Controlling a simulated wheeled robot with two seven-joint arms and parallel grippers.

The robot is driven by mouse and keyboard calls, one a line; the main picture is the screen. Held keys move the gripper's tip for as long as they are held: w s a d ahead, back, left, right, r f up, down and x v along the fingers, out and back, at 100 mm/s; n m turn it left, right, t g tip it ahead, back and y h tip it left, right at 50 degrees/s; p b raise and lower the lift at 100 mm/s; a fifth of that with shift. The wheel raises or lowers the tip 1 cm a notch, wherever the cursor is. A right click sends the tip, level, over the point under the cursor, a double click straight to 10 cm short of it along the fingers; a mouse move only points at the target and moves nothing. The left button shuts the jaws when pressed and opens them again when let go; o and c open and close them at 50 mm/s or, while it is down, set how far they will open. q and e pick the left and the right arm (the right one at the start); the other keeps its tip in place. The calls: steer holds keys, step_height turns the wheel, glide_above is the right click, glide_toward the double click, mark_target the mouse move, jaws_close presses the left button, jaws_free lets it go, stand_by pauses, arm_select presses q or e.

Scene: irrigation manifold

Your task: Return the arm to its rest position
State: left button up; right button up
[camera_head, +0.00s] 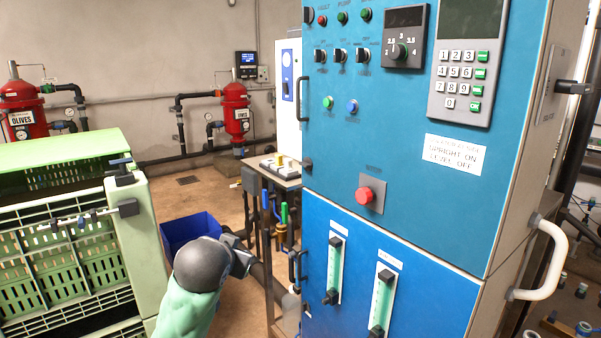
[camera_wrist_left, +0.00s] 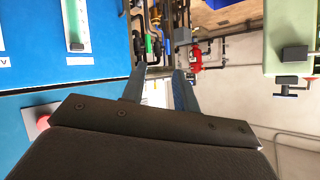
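My left arm comes up from the bottom of the head view, with a pale green sleeve and a dark grey rounded wrist. My left gripper (camera_head: 242,258) is just left of the blue control cabinet (camera_head: 400,180), partly hidden behind the wrist. In the left wrist view the two fingers of the left gripper (camera_wrist_left: 158,75) stand apart with nothing between them. The cabinet fills the left side of that view. My right gripper is not in view.
A green crate stack (camera_head: 75,235) stands at left and a blue bin (camera_head: 190,228) lies behind my wrist. The cabinet carries a red button (camera_head: 365,195), a keypad (camera_head: 466,75) and a white side handle (camera_head: 550,260). A bench with pipes (camera_head: 280,172) stands behind. Some floor is clear between.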

arm_select(q)
steer(key=s+f+n+g, duration=0.1)
steer(key=s+f+g, duration=0.2)
steer(key=s+f, duration=0.8)
steer(key=s+f+g, duration=0.3)
steer(key=s+f, duration=0.4)
steer(key=f, duration=0.8)
steer(key=s+f+g, duration=0.2)
steer(key=s+f, duration=0.5)
steer(key=s, duration=0.3)
steer(key=s+f+n+g+h, duration=0.1)
steer(key=s+f+g, duration=0.1)
steer(key=s+f, duration=0.5)
steer(key=s, duration=0.4)
steer(key=shift+a+f, duration=0.2)
steer(key=shift+w, duration=0.15)
